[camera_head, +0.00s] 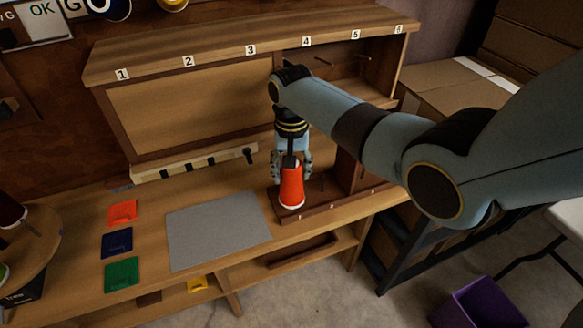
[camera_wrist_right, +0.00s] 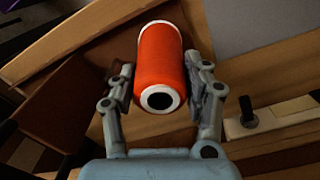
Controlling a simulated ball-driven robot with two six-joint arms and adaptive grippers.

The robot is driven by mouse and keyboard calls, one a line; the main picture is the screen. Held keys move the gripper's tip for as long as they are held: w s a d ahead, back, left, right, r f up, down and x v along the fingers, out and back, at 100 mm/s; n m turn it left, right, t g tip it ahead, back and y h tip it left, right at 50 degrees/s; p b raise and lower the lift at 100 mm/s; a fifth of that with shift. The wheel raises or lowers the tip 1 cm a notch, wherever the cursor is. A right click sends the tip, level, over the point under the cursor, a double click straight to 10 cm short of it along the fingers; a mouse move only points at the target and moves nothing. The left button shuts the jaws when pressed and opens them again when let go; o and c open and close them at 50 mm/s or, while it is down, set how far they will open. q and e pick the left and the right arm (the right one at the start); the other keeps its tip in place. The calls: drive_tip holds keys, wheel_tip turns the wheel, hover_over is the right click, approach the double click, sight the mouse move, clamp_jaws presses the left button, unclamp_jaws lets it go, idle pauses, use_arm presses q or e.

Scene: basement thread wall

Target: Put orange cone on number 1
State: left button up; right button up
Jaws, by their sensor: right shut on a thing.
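The orange cone (camera_head: 291,187) is a spool of orange thread with white ends, roughly upright in the head view. My right gripper (camera_head: 292,163) is shut around it, above or at the front left of a low wooden peg stand (camera_head: 334,205); I cannot tell whether the cone touches the stand. In the right wrist view the cone (camera_wrist_right: 160,65) lies between the two fingers of the gripper (camera_wrist_right: 163,78). A number 1 label (camera_head: 122,74) is at the left end of the shelf's top edge. Small marks on the stand's front edge are hard to read. My left gripper is out of view.
A grey mat (camera_head: 218,230) lies left of the cone on the bench. Red (camera_head: 122,212), blue (camera_head: 117,242) and green (camera_head: 122,273) squares lie farther left. A white rail with dark knobs (camera_head: 195,162) stands behind. A purple bin (camera_head: 478,305) is on the floor at right.

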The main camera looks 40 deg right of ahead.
drive_tip(key=shift+f, duration=0.3)
idle(0.4)
drive_tip(key=o, duration=1.1)
drive_tip(key=shift+o, duration=0.2)
